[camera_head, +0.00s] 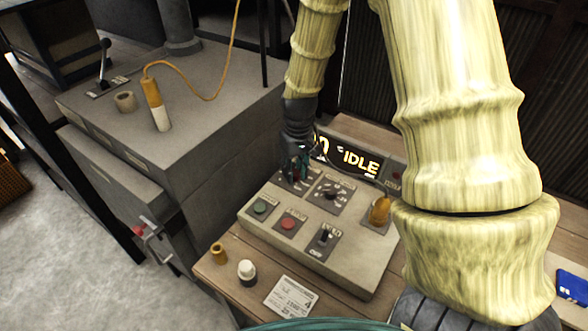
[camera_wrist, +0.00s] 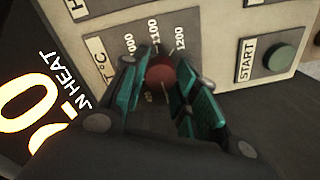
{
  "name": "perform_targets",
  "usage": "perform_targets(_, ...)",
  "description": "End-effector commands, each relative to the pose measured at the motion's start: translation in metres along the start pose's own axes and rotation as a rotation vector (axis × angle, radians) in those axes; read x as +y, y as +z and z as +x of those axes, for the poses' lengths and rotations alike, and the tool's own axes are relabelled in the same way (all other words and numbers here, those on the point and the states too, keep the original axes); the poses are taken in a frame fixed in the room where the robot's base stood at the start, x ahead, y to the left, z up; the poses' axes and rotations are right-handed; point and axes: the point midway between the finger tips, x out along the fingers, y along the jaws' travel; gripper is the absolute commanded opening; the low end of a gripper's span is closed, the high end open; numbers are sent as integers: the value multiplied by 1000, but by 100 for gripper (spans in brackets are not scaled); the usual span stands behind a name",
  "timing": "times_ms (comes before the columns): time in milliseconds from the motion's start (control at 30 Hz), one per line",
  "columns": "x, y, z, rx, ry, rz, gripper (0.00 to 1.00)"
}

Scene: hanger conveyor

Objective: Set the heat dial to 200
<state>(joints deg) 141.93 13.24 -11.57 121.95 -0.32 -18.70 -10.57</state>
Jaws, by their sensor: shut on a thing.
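The heat dial (camera_wrist: 160,72) is a small reddish-brown knob on a grey plate marked "T °C" in the wrist view. Printed figures around it include 1100 and 1200; the one before them is partly covered. My gripper (camera_wrist: 153,78) has its teal fingers on either side of the knob, shut on it. In the head view my gripper (camera_head: 297,166) is at the back left corner of the control box (camera_head: 345,262) and hides most of the dial. The dial's pointer cannot be read.
The box also carries a green button (camera_head: 260,206), a red button (camera_head: 288,223), a switch (camera_head: 324,237) and another dial (camera_head: 330,194). A lit display (camera_head: 360,161) reads "IDLE" behind. A yellow-handled tool (camera_head: 155,104) stands on the grey cabinet at left. A white-topped knob (camera_head: 246,270) stands on the bench.

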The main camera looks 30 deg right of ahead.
Motion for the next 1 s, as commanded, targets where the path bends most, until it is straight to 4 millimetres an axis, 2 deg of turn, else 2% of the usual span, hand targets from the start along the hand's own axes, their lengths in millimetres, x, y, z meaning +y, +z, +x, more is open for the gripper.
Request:
perform_targets(267, 1, 2, 1, -4, 1, 1, 6)
perform_targets(300, 1, 2, 1, -4, 0, 1, 33)
perform_targets(400, 1, 2, 1, -3, 0, 0, 52)
perform_targets(767, -1, 0, -1, -1, 0, -2, 53)
perform_targets(1000, -1, -1, -23, 2, 0, -2, 53)
